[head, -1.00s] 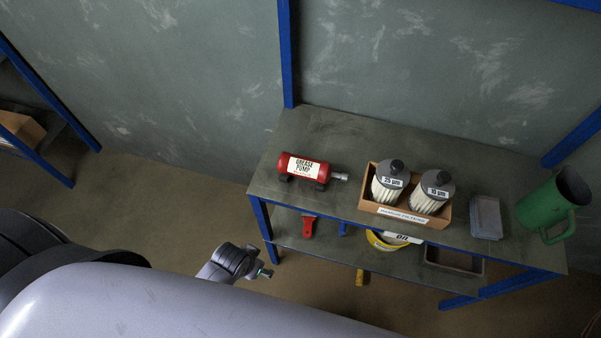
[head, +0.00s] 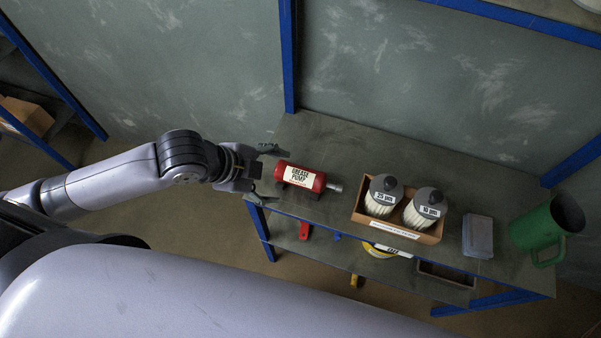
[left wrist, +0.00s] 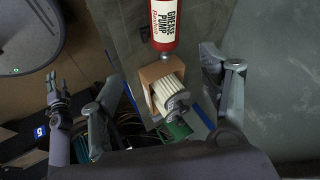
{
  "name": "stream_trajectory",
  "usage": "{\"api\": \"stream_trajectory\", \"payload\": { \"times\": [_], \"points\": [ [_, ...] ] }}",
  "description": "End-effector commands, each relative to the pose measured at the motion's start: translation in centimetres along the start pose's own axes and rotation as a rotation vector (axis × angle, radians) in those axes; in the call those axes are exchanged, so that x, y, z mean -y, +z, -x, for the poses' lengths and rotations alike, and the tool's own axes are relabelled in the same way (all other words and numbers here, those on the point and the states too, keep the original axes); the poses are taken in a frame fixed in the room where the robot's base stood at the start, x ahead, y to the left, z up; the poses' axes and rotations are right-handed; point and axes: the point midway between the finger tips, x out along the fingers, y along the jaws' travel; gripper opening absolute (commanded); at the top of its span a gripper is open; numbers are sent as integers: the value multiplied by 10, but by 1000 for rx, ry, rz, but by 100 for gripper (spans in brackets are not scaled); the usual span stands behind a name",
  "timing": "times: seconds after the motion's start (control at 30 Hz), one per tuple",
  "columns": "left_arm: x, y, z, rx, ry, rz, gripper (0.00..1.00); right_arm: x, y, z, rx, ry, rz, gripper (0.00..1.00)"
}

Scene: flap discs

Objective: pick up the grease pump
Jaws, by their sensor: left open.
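The red grease pump (head: 301,177) with a white label lies on its side at the left end of the shelf's top board. Its metal nozzle points right. My left gripper (head: 270,174) is open at the pump's left end, one finger towards the wall and one towards the front edge. I cannot tell whether it touches the pump. In the left wrist view the pump (left wrist: 163,24) shows at the top, ahead of the open fingers (left wrist: 160,68). What seems to be my right gripper (left wrist: 57,92) shows at the left there; its jaws are unclear.
A cardboard box (head: 404,231) with two filters stands right of the pump. Beyond it are a grey box (head: 478,237) and a green jug (head: 545,232). A blue post (head: 288,60) rises behind the pump. The board behind the filters is clear.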

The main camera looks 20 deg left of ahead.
Motion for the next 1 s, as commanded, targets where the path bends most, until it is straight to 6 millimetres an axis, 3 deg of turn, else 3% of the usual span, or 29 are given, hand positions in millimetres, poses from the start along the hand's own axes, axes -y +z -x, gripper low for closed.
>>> {"api": "stream_trajectory", "payload": {
  "times": [0.1,0.27,0.37,0.8,1.0],
  "points": [
    [12,20,14,16,24,-120,70,-3,-1,-1,-1,3,0,47],
    [19,31,24,19,39,-180,70,-4,2,0,2,5,0,47],
    [21,34,21,19,42,-188,70,-5,3,0,5,6,-1,47],
    [18,34,-65,18,42,-185,70,-5,8,8,13,6,-1,47],
    [17,36,-91,19,40,-187,70,-5,8,10,13,5,-1,47]
  ]
}}
